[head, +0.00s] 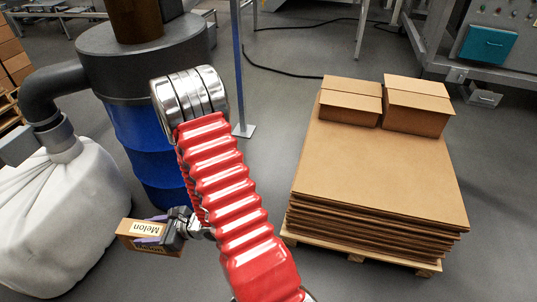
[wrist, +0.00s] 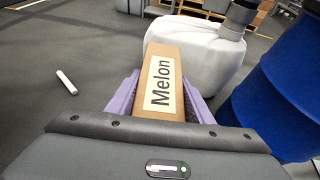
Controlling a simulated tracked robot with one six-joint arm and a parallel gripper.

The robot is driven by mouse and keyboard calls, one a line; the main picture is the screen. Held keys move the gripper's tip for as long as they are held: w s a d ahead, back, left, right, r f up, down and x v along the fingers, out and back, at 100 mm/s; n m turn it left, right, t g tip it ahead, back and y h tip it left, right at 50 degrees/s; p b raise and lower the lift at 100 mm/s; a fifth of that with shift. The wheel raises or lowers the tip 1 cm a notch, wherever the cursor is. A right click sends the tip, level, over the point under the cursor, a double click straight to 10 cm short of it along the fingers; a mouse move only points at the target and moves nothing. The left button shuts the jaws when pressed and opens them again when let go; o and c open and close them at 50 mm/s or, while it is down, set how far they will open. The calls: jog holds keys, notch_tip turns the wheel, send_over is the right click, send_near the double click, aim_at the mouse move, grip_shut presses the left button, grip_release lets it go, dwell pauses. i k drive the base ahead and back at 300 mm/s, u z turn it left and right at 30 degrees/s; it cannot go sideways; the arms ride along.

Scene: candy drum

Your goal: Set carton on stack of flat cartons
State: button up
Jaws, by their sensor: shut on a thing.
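A small brown carton (head: 143,238) with a cream label reading "Melon" is held by my gripper (head: 160,230) at the lower left of the head view. In the wrist view the carton (wrist: 164,70) sits between the two purple fingers of my gripper (wrist: 158,98), which is shut on it. The stack of flat cartons (head: 375,180) lies on a wooden pallet (head: 365,258) at the right of the head view. My gripper and the carton are well to the left of the stack, apart from it. The stack is not in the wrist view.
Two closed brown boxes (head: 351,101) (head: 417,105) stand on the stack's far edge; its near top is bare. A blue drum (head: 140,135) and white sack (head: 65,215) are at the left. A white stick-like object (wrist: 66,83) lies on the floor. A blue post (head: 238,70) stands in between.

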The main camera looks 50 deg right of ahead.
aim_at(379, 186)
jog(key=k, duration=0.6)
jog(key=u, duration=0.8)
jog(key=i, duration=0.15)
jog(key=z, duration=2.7)
jog(key=i, duration=1)
jog(key=u, duration=0.15)
